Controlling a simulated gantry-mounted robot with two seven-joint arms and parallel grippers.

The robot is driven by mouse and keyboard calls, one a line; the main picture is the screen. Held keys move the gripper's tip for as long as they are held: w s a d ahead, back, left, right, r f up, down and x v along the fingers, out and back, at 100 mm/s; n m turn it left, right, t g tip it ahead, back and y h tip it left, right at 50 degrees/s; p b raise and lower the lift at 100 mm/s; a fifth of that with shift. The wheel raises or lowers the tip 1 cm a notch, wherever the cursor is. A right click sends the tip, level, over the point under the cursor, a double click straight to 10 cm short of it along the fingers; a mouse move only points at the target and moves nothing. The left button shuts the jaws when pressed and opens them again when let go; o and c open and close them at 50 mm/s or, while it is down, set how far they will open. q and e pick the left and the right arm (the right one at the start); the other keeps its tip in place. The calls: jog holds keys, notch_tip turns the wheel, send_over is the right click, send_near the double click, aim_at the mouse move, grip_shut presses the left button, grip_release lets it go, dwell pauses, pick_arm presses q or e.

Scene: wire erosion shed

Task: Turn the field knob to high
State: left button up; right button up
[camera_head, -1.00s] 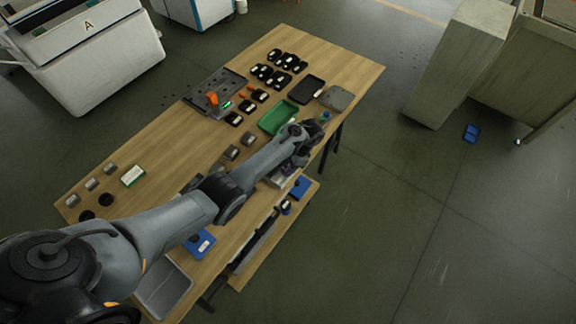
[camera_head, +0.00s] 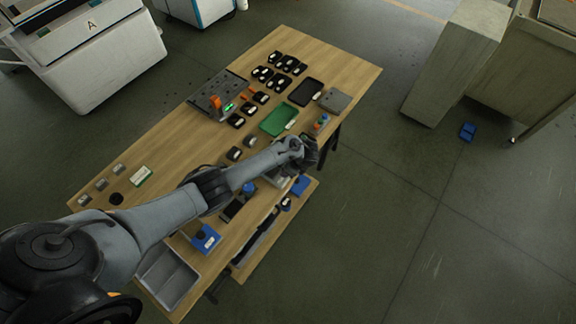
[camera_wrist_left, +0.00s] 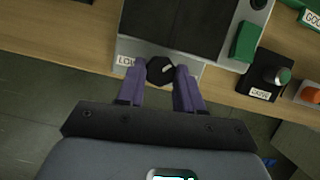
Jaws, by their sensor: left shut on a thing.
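The field knob (camera_wrist_left: 160,70) is black and faceted, on the near edge of a grey device (camera_wrist_left: 210,62) with a dark top plate. In the head view my left gripper (camera_head: 308,156) is at the table's right edge, and the arm hides much of the device (camera_head: 276,179). The knob cannot be made out there. My right gripper is not in view.
A green tray (camera_head: 279,119), a dark tray (camera_head: 306,91) and several black parts (camera_head: 265,74) lie farther back. A blue-based item (camera_head: 206,240) is nearer.

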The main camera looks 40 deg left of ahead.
pick_arm(q)
jog(key=shift+s+m+t+p, duration=0.15)
jog(key=shift+m+t+p, duration=0.55)
jog(key=shift+m, duration=1.4)
jog(key=o, duration=0.8)
jog(key=shift+c, duration=0.2)
jog(key=p+v, duration=0.3)
jog(key=v, duration=0.8)
jog(key=shift+s+p, duration=0.15)
jog(key=shift+p, duration=0.15)
jog(key=shift+f, duration=0.1)
